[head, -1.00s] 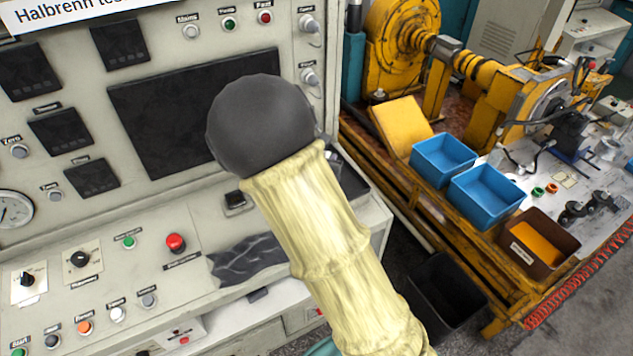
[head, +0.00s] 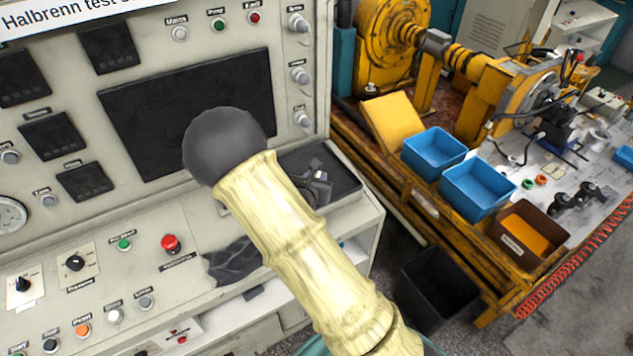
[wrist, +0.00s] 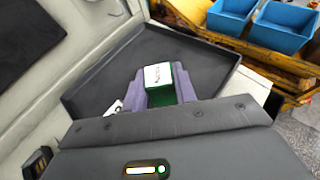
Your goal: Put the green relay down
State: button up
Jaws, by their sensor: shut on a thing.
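The green relay (wrist: 185,88), with a white label on its face, is in the wrist view. My gripper (wrist: 162,88) is shut on it, with a purple finger on each side. The relay is over the black tray (wrist: 95,85); I cannot tell whether it touches the tray floor. In the head view the tray (head: 343,180) sits at the right end of the console, and my gripper (head: 317,178) shows over it, partly hidden by my arm. The relay cannot be made out there.
The grey console (head: 215,205) carries buttons, knobs and a dark screen. Two blue bins (head: 470,190) and a brown bin (head: 528,235) stand on the yellow bench to the right. A black bin (head: 440,285) is on the floor between.

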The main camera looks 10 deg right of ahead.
jog(key=shift+d+f, duration=0.1)
jog(key=shift+f, duration=0.9)
jog(key=shift+s, duration=0.1)
jog(key=shift+f, duration=0.2)
jog(key=o, duration=0.7)
jog(key=shift+r, duration=0.1)
